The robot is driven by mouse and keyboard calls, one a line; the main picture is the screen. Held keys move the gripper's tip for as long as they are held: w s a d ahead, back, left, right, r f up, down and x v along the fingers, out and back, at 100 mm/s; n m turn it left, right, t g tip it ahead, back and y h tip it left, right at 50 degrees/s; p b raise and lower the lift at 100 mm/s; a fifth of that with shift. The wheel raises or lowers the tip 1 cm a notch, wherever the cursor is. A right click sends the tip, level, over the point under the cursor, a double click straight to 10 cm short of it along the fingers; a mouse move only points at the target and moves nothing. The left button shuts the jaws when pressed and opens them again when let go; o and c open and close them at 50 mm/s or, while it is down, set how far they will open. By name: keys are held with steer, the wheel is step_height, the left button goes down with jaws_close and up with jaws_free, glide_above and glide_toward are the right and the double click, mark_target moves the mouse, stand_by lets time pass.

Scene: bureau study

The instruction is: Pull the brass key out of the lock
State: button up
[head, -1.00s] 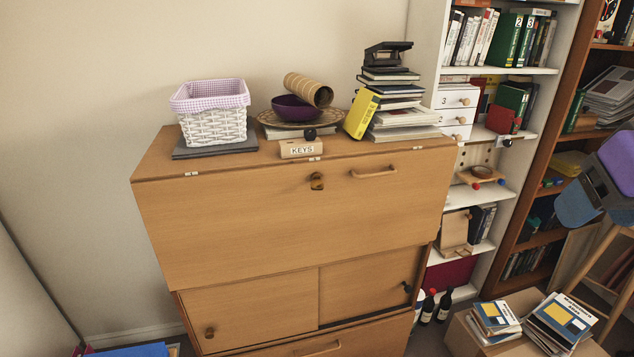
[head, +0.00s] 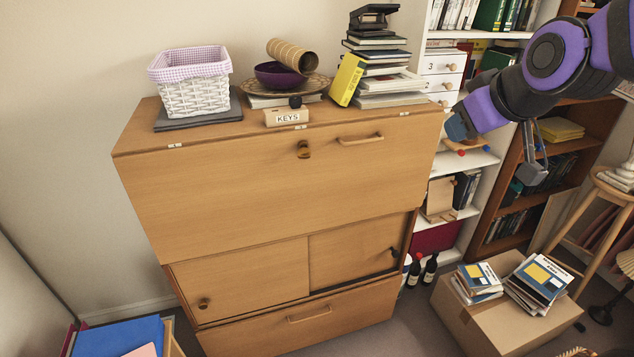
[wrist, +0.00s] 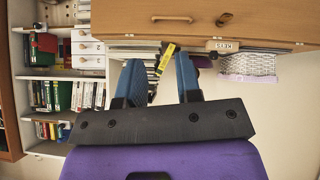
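The brass key (head: 304,149) sits in the lock in the upper middle of the wooden bureau's large front flap (head: 230,185). It also shows small and dark near the top of the wrist view (wrist: 224,19), where the scene is upside down. My gripper (head: 456,126) is in the air right of the bureau in the head view, well apart from the key. In the wrist view its two blue fingers (wrist: 159,70) stand apart with nothing between them, so it is open and empty.
A wooden bar handle (head: 360,139) is on the flap right of the key. On the bureau top are a KEYS block (head: 286,117), a white basket (head: 194,85), a purple bowl (head: 280,75) and a book stack (head: 385,70). A cardboard box (head: 470,315) stands on the floor at right.

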steer(key=w+a+f+n+t, duration=0.35)
steer(key=w+a+f, duration=0.2)
steer(key=w, duration=0.45)
steer(key=n+t+y, duration=0.5)
steer(key=n+t, duration=0.2)
steer(key=n, duration=0.7)
glide_toward(304, 150)
steer(key=f+x, duration=0.1)
steer(key=x, duration=0.6)
steer(key=shift+a+r, duration=0.25)
steer(key=shift+r, duration=0.05)
steer(key=shift+w+m, duration=0.15)
steer(key=shift+m, duration=0.1)
jaws_close()
